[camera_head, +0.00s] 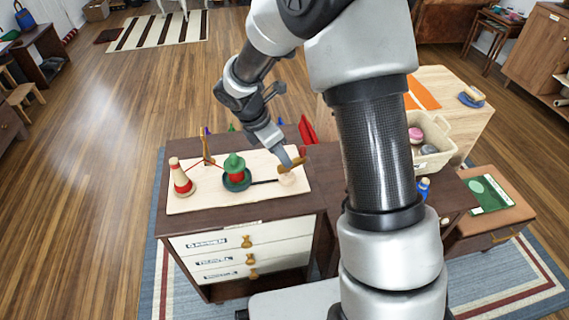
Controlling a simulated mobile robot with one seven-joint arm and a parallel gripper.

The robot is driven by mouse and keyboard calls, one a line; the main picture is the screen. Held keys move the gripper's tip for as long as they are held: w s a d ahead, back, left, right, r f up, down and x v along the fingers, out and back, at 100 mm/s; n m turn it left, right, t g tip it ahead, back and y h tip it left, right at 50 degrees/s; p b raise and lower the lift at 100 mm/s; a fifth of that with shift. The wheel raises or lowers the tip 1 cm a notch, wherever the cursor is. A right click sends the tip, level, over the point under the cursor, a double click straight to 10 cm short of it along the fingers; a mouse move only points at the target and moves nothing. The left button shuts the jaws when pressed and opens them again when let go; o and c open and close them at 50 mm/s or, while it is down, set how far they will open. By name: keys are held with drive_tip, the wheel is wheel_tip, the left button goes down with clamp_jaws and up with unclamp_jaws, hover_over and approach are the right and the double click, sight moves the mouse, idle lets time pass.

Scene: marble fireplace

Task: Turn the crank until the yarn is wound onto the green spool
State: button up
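A light wooden board (215,200) lies on the dark cabinet top. At its left stands a cone (181,180) with red yarn around it. A thin red strand runs from the cone up to a guide post (207,150) and on toward the green spool (236,178). The spool is green above and below, with red around its middle. A dark rod joins the spool to the crank (287,179) at the board's right end. My gripper (293,163) reaches down from above at the wooden crank handle. Its fingertips are too small to tell whether they grip it.
Drawers with labels and wooden knobs (246,241) face the front of the cabinet. A red object (307,131) stands behind the board. A cream bin (436,141) with round items is at the right. A blue item (423,187) and a green booklet (488,195) are at the right.

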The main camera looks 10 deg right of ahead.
sight(292, 160)
drive_tip(key=shift+b+x, duration=0.3)
drive_tip(key=shift+x, duration=1.6)
clamp_jaws()
